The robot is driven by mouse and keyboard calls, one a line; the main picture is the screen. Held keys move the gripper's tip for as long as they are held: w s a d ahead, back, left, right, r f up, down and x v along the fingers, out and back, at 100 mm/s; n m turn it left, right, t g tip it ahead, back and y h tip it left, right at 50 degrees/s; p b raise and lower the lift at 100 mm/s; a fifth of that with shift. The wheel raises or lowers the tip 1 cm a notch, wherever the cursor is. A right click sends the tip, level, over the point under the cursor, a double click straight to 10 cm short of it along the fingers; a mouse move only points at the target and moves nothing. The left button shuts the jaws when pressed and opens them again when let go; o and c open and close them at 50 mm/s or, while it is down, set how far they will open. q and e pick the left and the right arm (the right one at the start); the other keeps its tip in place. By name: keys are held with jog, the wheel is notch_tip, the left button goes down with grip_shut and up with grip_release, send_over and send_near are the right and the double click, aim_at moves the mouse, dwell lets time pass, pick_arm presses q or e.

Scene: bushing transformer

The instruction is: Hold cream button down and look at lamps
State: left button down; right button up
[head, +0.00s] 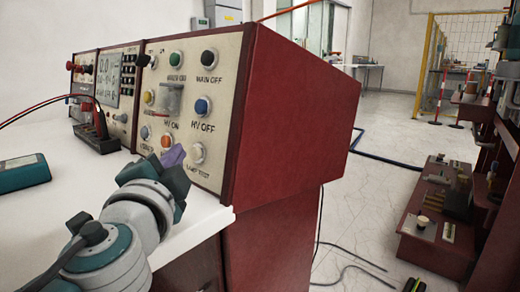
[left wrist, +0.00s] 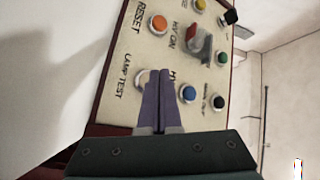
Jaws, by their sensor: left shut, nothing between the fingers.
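The cream button (head: 197,152), above the LAMP TEST label, sits low on the cream panel of a dark red console. In the left wrist view the cream button (left wrist: 141,77) is partly hidden by my fingers. My left gripper (head: 178,152) is shut and empty, its purple fingers in front of the panel, left of the button in the head view. Its fingers (left wrist: 160,74) point at the panel in the left wrist view; I cannot tell whether they touch it. Green (head: 176,59), yellow (head: 149,97), orange (head: 145,132) and blue (head: 201,106) caps show no clear glow.
A clear cover (head: 170,98) stands out over the HV ON button. The white worktop (head: 75,215) holds a teal device (head: 23,173) and a dark block with red and black leads (head: 98,138). Open floor lies right of the console, with cables on it.

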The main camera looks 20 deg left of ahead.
pick_arm(q)
jog(key=shift+s+a+r+p, duration=0.2)
jog(key=shift+s+a+p, duration=0.1)
jog(key=shift+s, duration=0.45)
jog(key=shift+s+a+r+p, duration=0.25)
jog(key=shift+s+a, duration=0.1)
jog(key=shift+s, duration=0.4)
jog(key=shift+s+a+r+p, duration=0.15)
jog(key=shift+s+a+p, duration=0.15)
jog(key=shift+s, duration=0.45)
